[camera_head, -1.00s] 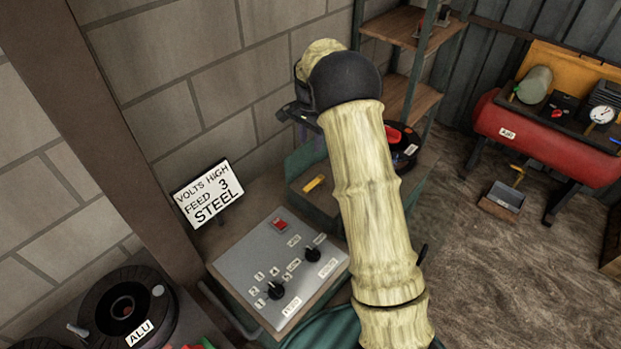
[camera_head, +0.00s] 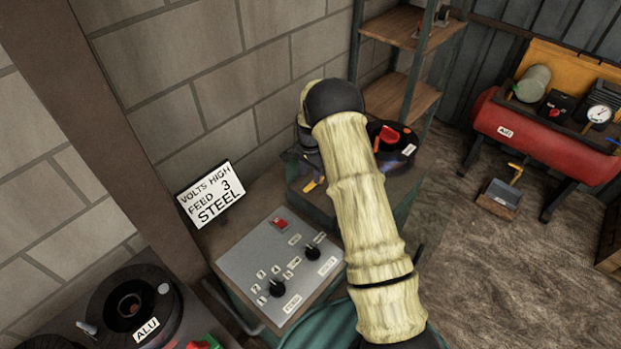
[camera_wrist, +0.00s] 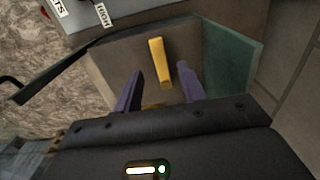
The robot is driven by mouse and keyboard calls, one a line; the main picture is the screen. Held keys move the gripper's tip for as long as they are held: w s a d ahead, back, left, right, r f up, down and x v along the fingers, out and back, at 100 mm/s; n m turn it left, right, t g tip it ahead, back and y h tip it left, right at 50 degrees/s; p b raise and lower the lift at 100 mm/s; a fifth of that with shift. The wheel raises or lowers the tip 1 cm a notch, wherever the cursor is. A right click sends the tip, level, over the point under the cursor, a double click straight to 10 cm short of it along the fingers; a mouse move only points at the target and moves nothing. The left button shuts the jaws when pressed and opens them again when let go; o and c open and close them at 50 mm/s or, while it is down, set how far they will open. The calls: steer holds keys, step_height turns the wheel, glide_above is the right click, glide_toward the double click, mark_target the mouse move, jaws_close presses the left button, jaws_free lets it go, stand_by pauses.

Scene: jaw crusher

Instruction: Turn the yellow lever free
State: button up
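The yellow lever (camera_wrist: 158,62) is a short flat bar on a brownish panel. In the wrist view it stands nearly upright, between and slightly beyond the two purple fingertips. My gripper (camera_wrist: 160,70) is open, with one finger on each side of the lever and visible gaps to it. I cannot tell whether the fingertips are level with the lever in depth. A small second yellow patch (camera_wrist: 152,106) shows low between the fingers. In the head view only a bit of the yellow lever (camera_head: 309,187) shows at the green-sided box, partly hidden by my arm.
A grey control panel (camera_head: 262,262) with two black knobs and a red switch sits left of the box. A sign (camera_head: 211,195) reads "VOLTS HIGH FEED 3 STEEL". A black spool with red (camera_head: 388,138) lies behind my arm. A block wall stands close at the back.

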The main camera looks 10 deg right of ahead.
mark_target(311, 186)
steer(key=shift+f+p, duration=0.5)
steer(key=shift+f, duration=1.75)
steer(key=shift+c, duration=0.2)
jaws_close()
